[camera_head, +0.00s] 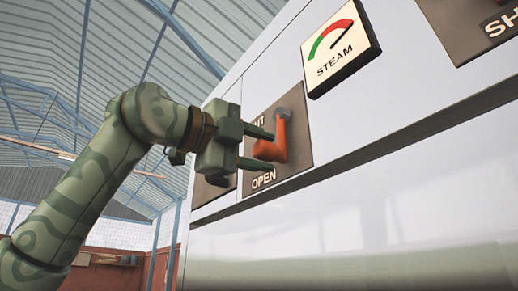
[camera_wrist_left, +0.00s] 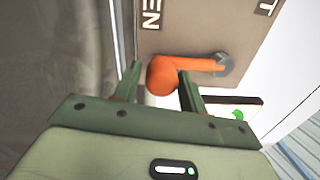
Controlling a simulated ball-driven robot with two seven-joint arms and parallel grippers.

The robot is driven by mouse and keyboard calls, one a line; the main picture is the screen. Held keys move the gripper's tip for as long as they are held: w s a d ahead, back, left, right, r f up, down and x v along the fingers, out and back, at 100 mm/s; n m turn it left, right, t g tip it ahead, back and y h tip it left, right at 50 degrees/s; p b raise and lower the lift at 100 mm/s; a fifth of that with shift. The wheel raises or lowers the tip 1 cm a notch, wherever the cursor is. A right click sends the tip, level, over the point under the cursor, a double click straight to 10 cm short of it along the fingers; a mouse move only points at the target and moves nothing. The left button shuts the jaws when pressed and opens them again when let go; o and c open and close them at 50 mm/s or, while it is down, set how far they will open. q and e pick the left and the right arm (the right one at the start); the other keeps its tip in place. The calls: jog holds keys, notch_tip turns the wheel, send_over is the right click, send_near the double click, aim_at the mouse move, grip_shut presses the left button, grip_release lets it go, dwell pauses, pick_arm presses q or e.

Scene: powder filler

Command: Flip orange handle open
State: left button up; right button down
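The orange handle (camera_head: 281,138) sits on a dark plate (camera_head: 302,140) on the machine's front. It hangs from a grey pivot near the plate's top, and its end bends toward my gripper. "OPEN" is printed at the plate's bottom; the label at the top is partly hidden, with "UT" showing. My left gripper (camera_head: 262,150) is open, one finger above and one below the handle's end. In the left wrist view the handle's rounded end (camera_wrist_left: 162,76) lies between the two separated fingers, closer to the right one. Whether a finger touches it I cannot tell. My right gripper is out of view.
A white "STEAM" gauge (camera_head: 340,48) is mounted up and right of the handle plate. Another dark plate (camera_head: 470,25) with cut-off lettering is at the top right. A glossy panel (camera_head: 360,225) spans below. Part of another dark plate shows behind my gripper.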

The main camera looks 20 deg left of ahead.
pick_arm(q)
jog(key=shift+o, duration=0.5)
jog(key=shift+a, duration=0.1)
jog(key=shift+s+a, duration=0.15)
jog(key=shift+s, duration=0.15)
jog(key=b+v, duration=0.3)
jog(key=v, duration=1.2)
jog(key=shift+s+a, duration=0.2)
jog(key=shift+f, duration=0.1)
